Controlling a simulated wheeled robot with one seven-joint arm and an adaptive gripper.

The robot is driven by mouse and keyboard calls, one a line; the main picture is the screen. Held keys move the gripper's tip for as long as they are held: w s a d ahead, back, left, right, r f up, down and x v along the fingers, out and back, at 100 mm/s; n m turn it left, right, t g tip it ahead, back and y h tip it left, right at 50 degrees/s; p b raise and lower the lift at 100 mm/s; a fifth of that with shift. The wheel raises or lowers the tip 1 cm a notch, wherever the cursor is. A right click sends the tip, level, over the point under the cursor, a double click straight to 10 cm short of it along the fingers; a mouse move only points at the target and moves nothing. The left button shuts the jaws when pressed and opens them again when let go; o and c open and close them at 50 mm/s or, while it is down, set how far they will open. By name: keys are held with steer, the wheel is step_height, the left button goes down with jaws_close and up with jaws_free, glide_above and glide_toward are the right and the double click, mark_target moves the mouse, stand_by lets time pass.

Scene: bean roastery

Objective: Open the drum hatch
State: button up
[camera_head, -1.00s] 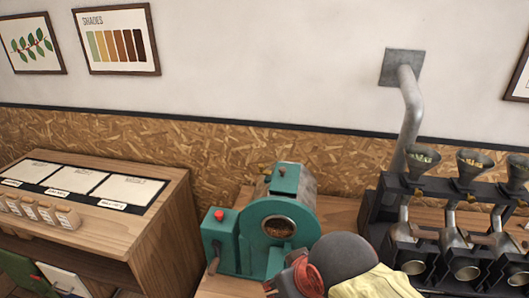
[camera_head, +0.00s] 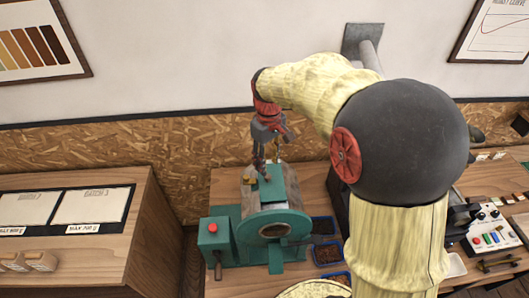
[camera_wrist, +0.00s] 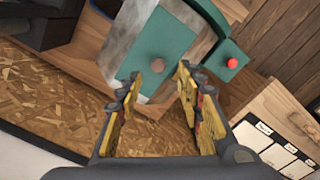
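The teal roaster (camera_head: 275,229) stands on the wooden counter, with a round glass window in front and a metal drum behind. The drum hatch (camera_head: 276,190) is a teal panel on top of the drum and looks closed. It also shows in the wrist view (camera_wrist: 150,40), with a round brown knob (camera_wrist: 157,66). My gripper (camera_head: 262,163) points down just above the hatch. In the wrist view, its two fingers (camera_wrist: 157,82) are apart and empty, with the knob just beyond their tips. Contact with the knob is not visible.
A red button (camera_head: 212,227) sits on the roaster's teal side box. Blue trays (camera_head: 325,225) of dark beans lie to its right. A wooden cabinet (camera_head: 125,235) stands left, across a gap. A control box (camera_head: 492,236) is at the far right. My arm hides much of the right counter.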

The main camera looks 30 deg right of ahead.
mark_target(268, 175)
steer(key=shift+a+r+n, duration=0.1)
steer(key=shift+r+n, duration=0.6)
steer(key=shift+n, duration=0.1)
steer(key=shift+s+f, duration=0.1)
steer(key=shift+f, duration=0.2)
steer(key=f, duration=0.7)
steer(key=shift+w+d+f+p, duration=0.1)
steer(key=shift+w+d+p, duration=0.1)
steer(key=shift+w+p, duration=0.15)
steer(key=shift+s, duration=0.1)
steer(key=c, duration=0.3)
jaws_close()
